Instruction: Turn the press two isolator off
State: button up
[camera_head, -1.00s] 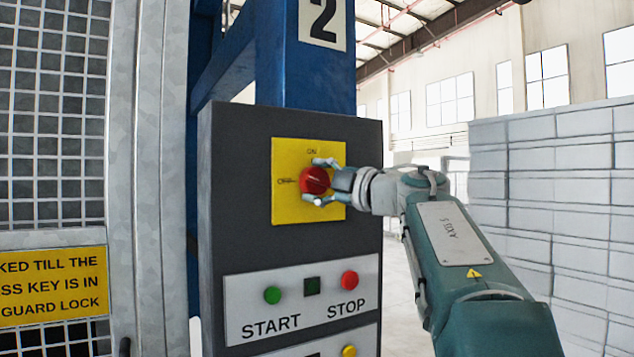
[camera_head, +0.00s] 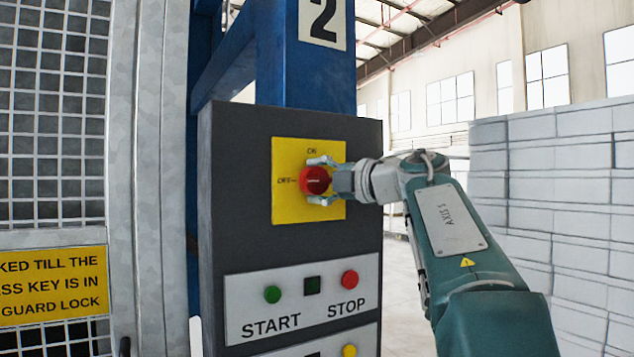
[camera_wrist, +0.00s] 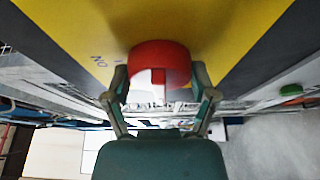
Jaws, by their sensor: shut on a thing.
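The press two isolator is a red rotary knob (camera_head: 315,181) on a yellow plate (camera_head: 290,210) marked ON at the top and OFF at the left. The plate is on the dark grey control box below the number 2 sign (camera_head: 322,20). My gripper (camera_head: 322,181) reaches in from the right and is shut on the knob, one finger above it and one below. In the wrist view the red knob (camera_wrist: 158,68) sits between the two fingers (camera_wrist: 160,95). The knob's pointer is hard to make out; a mark on its face lies roughly level.
Below the isolator is a panel with a green START button (camera_head: 272,295), a dark square (camera_head: 312,286) and a red STOP button (camera_head: 350,279). A mesh guard (camera_head: 55,130) stands at the left. Stacked pale blocks (camera_head: 560,190) stand at the right.

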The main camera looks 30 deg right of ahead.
jog(key=shift+w+f, duration=0.1)
jog(key=shift+f, duration=0.2)
jog(key=o, duration=1)
jog(key=shift+o, duration=0.2)
jog(key=shift+a+r, duration=0.1)
jog(key=shift+s+r, duration=0.1)
jog(key=shift+s, duration=0.2)
jog(key=v, duration=1.1)
jog(key=shift+d, duration=0.25)
jog(key=shift+s, duration=0.15)
